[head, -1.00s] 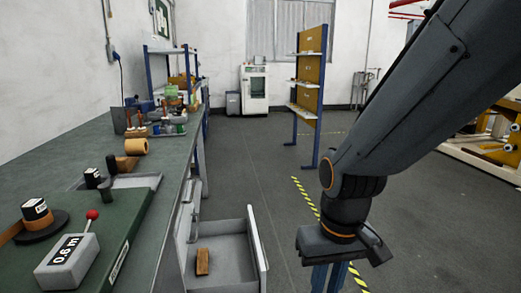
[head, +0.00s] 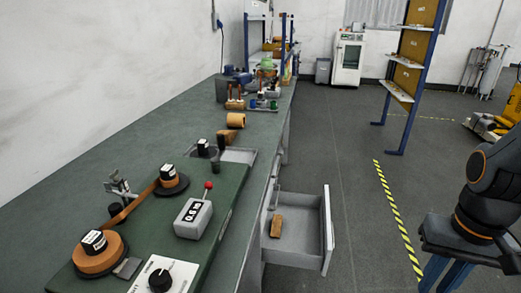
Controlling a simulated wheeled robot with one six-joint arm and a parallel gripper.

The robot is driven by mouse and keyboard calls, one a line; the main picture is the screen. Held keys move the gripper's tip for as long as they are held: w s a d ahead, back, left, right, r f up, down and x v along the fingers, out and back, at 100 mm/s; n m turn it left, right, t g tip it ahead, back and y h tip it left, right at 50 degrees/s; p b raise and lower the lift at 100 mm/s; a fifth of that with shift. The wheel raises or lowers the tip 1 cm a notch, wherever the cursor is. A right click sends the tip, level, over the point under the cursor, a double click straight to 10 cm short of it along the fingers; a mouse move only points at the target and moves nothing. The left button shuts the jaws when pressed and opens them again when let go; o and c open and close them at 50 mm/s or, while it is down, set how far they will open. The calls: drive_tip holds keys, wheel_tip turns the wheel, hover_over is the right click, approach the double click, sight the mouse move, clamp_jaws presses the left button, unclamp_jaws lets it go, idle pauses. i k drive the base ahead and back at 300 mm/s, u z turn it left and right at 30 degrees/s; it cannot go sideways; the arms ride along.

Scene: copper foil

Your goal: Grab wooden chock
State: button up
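The wooden chock (head: 276,227) is a small brown block lying in an open grey drawer (head: 328,222) under the workbench, near the drawer's left side. My gripper (head: 457,282) is at the lower right of the head view, out to the right of the drawer and well apart from the chock. Its two blue fingers stand apart with no object visible between them. The fingertips are cut off by the bottom edge.
The green workbench (head: 150,135) runs along the left, holding a green board with copper foil reels (head: 98,252) and a grey box with a red-knobbed lever (head: 193,218). A blue-framed shelf (head: 405,75) stands behind. Floor between drawer and yellow-black tape (head: 398,215) is clear.

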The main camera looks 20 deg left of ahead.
sight(277, 221)
drive_tip(key=z, duration=0.35)
drive_tip(key=i, duration=2.2)
drive_tip(key=u, duration=2.65)
